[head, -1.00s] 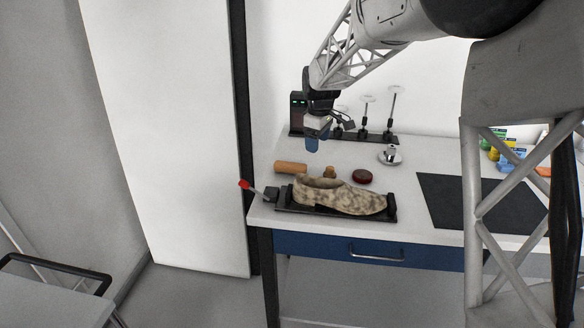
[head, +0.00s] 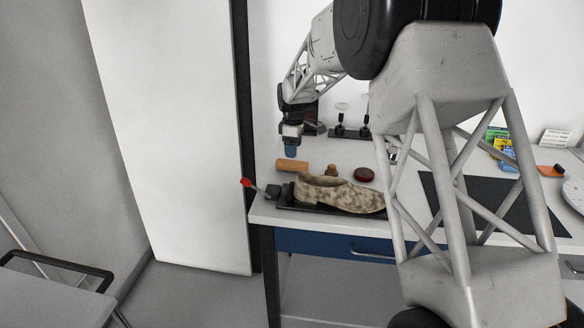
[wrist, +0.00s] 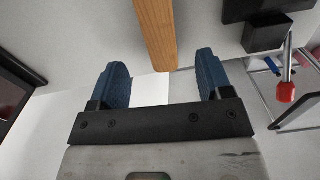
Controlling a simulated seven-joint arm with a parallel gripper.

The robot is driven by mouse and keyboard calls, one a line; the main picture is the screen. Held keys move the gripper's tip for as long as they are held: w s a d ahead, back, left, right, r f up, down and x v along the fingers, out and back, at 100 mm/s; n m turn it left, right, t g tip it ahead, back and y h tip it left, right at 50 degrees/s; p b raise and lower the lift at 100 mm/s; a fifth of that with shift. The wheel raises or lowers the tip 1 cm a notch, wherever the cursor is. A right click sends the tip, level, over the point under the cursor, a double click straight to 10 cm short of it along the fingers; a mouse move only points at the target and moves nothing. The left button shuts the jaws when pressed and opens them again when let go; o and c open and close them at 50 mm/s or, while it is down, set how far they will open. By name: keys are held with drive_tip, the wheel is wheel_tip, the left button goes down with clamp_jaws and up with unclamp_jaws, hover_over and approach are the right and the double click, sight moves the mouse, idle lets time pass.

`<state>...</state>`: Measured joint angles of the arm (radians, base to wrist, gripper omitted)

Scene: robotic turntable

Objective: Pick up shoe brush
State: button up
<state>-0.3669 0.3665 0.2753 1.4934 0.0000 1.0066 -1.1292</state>
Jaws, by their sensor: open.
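The shoe brush (head: 292,165) appears to be the long brown wooden piece lying at the left end of the bench, behind the shoe. In the wrist view the brush (wrist: 157,30) runs lengthwise, with its near end between and beyond my fingertips. My gripper (head: 291,153) points down just above the brush in the head view. In the wrist view my gripper (wrist: 161,58) has its two blue fingers wide apart, with nothing held. The brush's bristles cannot be made out.
A mottled shoe (head: 338,194) sits on a black holder in front of the brush, with a red-tipped lever (head: 246,183) at its left. A small wooden knob (head: 331,171) and a dark red tin (head: 364,174) lie to the right. A dark mat (head: 445,198) lies farther right.

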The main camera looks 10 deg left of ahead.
sight(293, 163)
drive_tip(key=shift+f, duration=0.1)
drive_tip(key=shift+f, duration=1.2)
drive_tip(key=shift+f, duration=0.1)
drive_tip(key=shift+f, duration=2.5)
drive_tip(key=c, duration=1)
